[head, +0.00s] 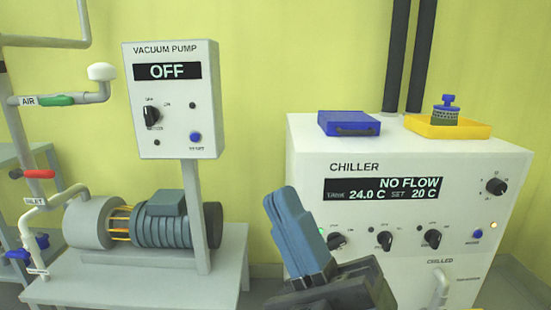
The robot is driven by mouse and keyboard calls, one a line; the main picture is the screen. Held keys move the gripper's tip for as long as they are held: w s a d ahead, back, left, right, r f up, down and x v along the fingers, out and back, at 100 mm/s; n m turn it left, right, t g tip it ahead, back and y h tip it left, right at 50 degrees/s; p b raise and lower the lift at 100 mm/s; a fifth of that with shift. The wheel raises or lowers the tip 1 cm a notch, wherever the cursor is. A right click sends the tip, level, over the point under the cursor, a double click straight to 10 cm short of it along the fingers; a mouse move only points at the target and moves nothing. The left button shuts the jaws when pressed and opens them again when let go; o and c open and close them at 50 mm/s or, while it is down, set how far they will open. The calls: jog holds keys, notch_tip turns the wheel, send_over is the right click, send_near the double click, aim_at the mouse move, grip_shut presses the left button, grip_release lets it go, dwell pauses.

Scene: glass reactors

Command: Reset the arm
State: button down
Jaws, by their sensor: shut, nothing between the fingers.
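My gripper (283,208) shows at the bottom centre of the head view, in front of the left part of the chiller's front. Its blue-grey fingers are together and point up and to the left, with nothing between them. The dark body of my gripper is below them, cut off by the bottom edge of the picture. The fingers cover part of the chiller panel's left side. I cannot tell how far they are from it.
The white chiller (415,265) reads "NO FLOW"; a blue case (349,122) and yellow tray (470,130) sit on top. At left are the vacuum pump's control box (172,100), reading "OFF", its motor (165,222), and pipes with valves. Yellow-green wall shows between pump and chiller.

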jog(key=s+d+f+m+h, duration=0.5)
jog(key=f+m+h, duration=0.4)
jog(key=s+d+f+m+h, duration=0.6)
jog(key=f+m+h, duration=0.2)
jog(key=m, duration=0.1)
jog(key=s+d+f+m+g+h, duration=0.1)
jog(key=s+d+f+m+g, duration=0.2)
jog(key=s, duration=0.5)
jog(key=s+d+f+m+g+h, duration=0.1)
jog(key=s+d+f+g, duration=0.2)
jog(key=s+d+f, duration=0.45)
notch_tip(320, 180, up, 19)
jog(key=s+a+p, duration=0.1)
jog(key=p, duration=1.6)
jog(key=shift+s+a, duration=0.15)
jog(key=shift+s, duration=0.1)
